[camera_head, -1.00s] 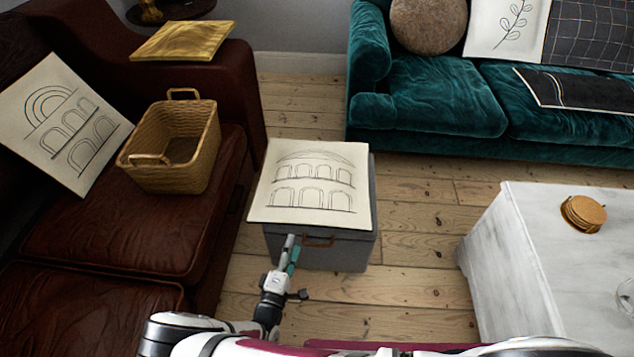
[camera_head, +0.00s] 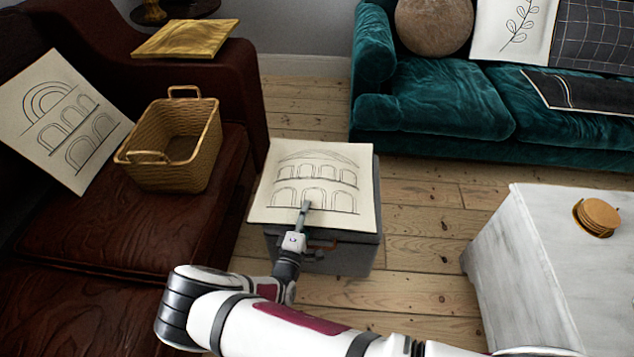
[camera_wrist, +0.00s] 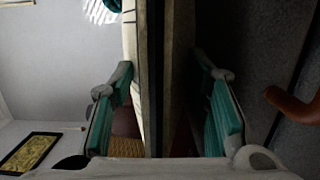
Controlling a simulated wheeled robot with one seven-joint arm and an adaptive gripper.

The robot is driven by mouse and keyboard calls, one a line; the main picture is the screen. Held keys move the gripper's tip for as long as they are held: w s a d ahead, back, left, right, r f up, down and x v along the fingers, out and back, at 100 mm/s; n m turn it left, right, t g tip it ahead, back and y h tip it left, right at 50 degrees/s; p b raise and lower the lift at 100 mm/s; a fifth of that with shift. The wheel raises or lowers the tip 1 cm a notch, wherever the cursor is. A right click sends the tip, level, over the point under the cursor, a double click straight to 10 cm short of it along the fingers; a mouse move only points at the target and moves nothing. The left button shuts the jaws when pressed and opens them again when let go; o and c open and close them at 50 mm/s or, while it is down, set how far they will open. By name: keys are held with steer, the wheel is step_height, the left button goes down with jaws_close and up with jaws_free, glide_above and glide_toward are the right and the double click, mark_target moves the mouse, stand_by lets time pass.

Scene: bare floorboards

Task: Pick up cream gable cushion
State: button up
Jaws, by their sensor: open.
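The cream cushion (camera_head: 315,185) with line-drawn arches under a low curved gable lies flat on a grey box (camera_head: 352,256). Its front edge reaches slightly over the box's front. My gripper (camera_head: 304,216) is at that front edge, with one finger showing above the cushion's face. In the wrist view my gripper (camera_wrist: 165,112) is open, its teal pads apart on either side of the cushion's edge (camera_wrist: 142,70). The cushion lies between the pads, and I cannot tell whether either pad touches it. The lower finger is hidden in the head view.
A similar cream cushion (camera_head: 60,120) leans on the brown sofa, beside a wicker basket (camera_head: 172,150). A teal sofa (camera_head: 435,95) stands behind. A marble-look table (camera_head: 535,255) with coasters (camera_head: 597,216) is at right. The box's brown handle (camera_wrist: 290,106) is close to my gripper.

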steer(key=shift+w+r, duration=0.1)
steer(key=c, duration=1)
steer(key=shift+o, duration=0.2)
